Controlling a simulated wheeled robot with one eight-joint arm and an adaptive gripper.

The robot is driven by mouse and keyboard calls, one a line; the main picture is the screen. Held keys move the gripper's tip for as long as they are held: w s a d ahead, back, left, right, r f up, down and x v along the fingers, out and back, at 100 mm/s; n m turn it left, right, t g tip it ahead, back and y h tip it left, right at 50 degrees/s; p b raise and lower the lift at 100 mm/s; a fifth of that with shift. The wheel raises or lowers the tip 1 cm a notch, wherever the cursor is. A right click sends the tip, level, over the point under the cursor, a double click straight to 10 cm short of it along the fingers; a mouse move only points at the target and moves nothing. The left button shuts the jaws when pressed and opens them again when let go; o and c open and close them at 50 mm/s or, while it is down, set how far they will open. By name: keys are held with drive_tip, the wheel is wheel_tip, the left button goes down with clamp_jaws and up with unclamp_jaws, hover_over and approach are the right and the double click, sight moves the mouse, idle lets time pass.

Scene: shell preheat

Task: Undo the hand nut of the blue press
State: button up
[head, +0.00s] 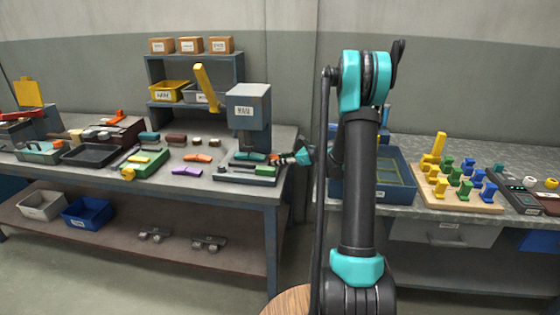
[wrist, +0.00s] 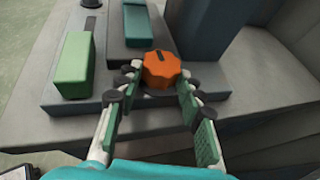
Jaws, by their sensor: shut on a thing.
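The blue press (head: 249,108) stands on the left bench in the head view, with a yellow lever (head: 207,87) at its upper left. Its orange hand nut (wrist: 161,69) sits low at the press base in the wrist view, with a dark mark on its top. My gripper (wrist: 159,77) has a fingertip on each side of the nut and is shut on it. In the head view my gripper (head: 286,158) reaches the press base from the right. A teal block (wrist: 145,25) lies just behind the nut.
A green block (wrist: 75,65) lies on the base left of the nut. The dark press column (wrist: 205,30) rises close behind my right finger. Colored parts and a dark tray (head: 91,153) lie on the bench to the left. A blue bin (head: 372,188) stands on the right bench.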

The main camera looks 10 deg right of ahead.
drive_tip(key=n+g, duration=0.1)
drive_tip(key=n+g+y, duration=0.1)
drive_tip(key=w+n+g+y, duration=0.1)
drive_tip(key=n+g, duration=0.1)
drive_tip(key=shift+d, duration=0.3)
drive_tip(key=shift+w+n+g, duration=0.25)
drive_tip(key=shift+n+g, duration=0.65)
drive_tip(key=shift+g, duration=0.25)
drive_tip(key=shift+w+n+g, duration=0.25)
drive_tip(key=shift+n+g, duration=0.65)
drive_tip(key=shift+g, duration=0.25)
drive_tip(key=o, duration=1.2)
drive_tip(key=shift+c, duration=0.2)
drive_tip(key=v, duration=1.2)
drive_tip(key=shift+w, duration=0.15)
drive_tip(key=shift+d+f, duration=0.1)
drive_tip(key=shift+f, duration=0.05)
